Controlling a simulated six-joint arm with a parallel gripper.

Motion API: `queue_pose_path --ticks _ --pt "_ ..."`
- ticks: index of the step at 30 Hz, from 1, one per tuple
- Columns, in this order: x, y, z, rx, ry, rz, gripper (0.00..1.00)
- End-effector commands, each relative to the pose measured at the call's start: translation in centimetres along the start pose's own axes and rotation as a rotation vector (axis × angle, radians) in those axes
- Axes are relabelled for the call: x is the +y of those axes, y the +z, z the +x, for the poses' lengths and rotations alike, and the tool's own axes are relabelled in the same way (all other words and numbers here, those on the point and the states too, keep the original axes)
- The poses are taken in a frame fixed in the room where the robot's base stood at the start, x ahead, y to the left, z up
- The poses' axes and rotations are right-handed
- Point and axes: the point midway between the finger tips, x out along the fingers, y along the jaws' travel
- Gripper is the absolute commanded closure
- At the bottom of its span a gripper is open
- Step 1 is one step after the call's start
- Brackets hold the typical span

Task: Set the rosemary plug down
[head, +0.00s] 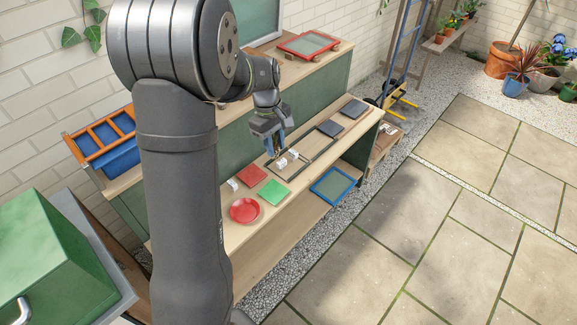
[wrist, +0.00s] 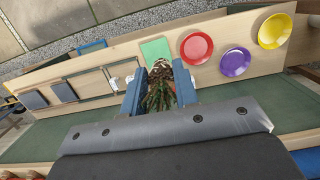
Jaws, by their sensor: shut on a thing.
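My gripper (head: 276,149) is over the wooden potting bench (head: 300,196), close to the black rectangular frame and two small white blocks. In the wrist view its two blue fingers (wrist: 160,84) are shut on the rosemary plug (wrist: 157,98), with dark green sprigs toward the camera and a brown root end beyond. In the head view the plug is mostly hidden by the gripper. I cannot tell whether its bottom touches the bench.
A green square (head: 273,192), red square (head: 251,175) and red saucer (head: 244,211) lie left of the gripper. Purple (wrist: 235,62) and yellow saucers (wrist: 273,31) show in the wrist view. Dark squares (head: 330,127) lie right. A blue-framed sieve (head: 348,200) is at the front.

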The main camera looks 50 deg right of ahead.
Motion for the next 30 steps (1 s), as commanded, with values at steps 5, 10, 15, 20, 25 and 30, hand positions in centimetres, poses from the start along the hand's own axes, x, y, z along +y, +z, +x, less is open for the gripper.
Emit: queue_pose_path --ticks 5,10,15,20,25,30 --pt "-0.1 -1.2 8.5 -0.005 -0.008 -0.001 0.95" --pt "0.0 -2.0 13.4 -0.003 -0.003 -0.002 0.95" --pt "0.1 -2.4 15.8 -0.001 -0.001 0.0 0.95" --pt "-0.3 -3.9 17.0 0.0 0.0 -0.003 0.95" --pt "-1.2 -7.8 18.6 -0.001 0.0 -0.005 0.95" --pt "-2.0 -11.8 20.3 -0.001 0.0 -0.004 0.95"
